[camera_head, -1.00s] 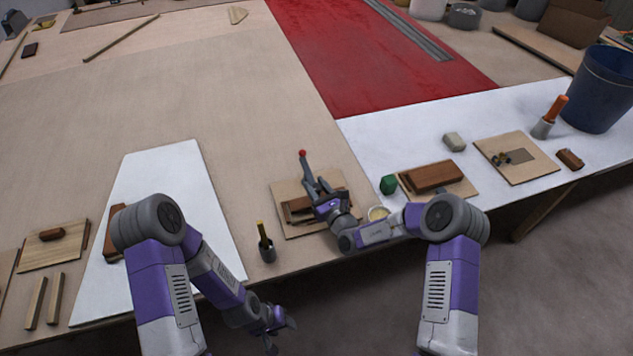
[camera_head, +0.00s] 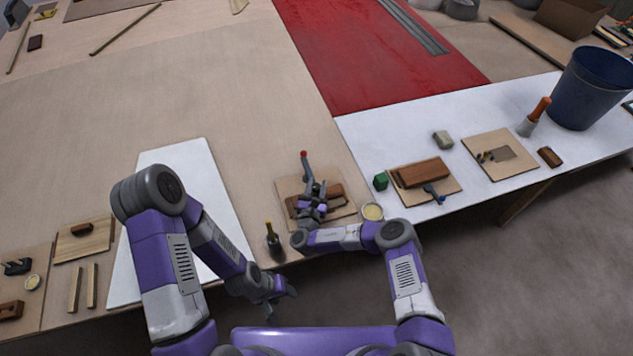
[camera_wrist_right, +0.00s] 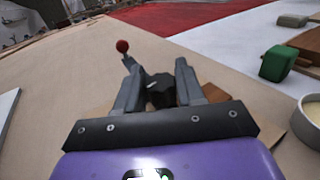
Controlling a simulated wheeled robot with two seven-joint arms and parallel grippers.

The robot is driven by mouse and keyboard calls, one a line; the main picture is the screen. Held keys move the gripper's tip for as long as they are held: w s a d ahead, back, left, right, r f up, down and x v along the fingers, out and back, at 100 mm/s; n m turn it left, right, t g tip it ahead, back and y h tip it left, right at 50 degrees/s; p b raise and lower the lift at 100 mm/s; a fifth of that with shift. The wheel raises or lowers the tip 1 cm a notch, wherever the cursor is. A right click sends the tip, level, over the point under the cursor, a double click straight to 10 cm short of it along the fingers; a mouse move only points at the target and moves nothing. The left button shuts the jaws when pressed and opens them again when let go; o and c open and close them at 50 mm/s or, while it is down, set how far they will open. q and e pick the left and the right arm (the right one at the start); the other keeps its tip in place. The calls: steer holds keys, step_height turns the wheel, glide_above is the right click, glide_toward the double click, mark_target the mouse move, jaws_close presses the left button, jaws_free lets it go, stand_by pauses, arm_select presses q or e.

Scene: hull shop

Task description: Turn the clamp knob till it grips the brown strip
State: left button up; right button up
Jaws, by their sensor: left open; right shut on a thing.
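The clamp stands on a plywood board (camera_head: 287,188) near the bench's front edge. Its dark knob (camera_wrist_right: 160,92) sits between the fingers of my right gripper (camera_wrist_right: 157,74), which is shut on it. In the head view, my right gripper (camera_head: 312,190) covers most of the clamp. The brown strip (camera_head: 334,192) lies on the board, partly hidden behind the gripper; whether the clamp touches it I cannot tell. A red ball (camera_head: 304,154) on a grey stalk rises beyond the fingers. My left gripper (camera_head: 283,300) is open and empty, low in front of the bench edge.
A bottle-like tool (camera_head: 273,240) stands left of the board. A cream-filled cup (camera_head: 372,212) and a green block (camera_head: 381,181) are close on the right. Another board (camera_head: 448,188) carries a brown block (camera_head: 423,173). A blue bucket (camera_head: 592,85) stands at far right.

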mark_target(315, 190)
steer(key=shift+m+h, duration=0.7)
steer(key=shift+h, duration=0.2)
steer(key=shift+r+g+h, duration=0.1)
steer(key=shift+g+h, duration=0.2)
steer(key=o, duration=1)
steer(key=shift+c, duration=0.2)
steer(key=shift+p, duration=0.3)
steer(key=v, duration=0.7)
steer(key=shift+s+p, duration=0.25)
steer(key=shift+p, duration=0.1)
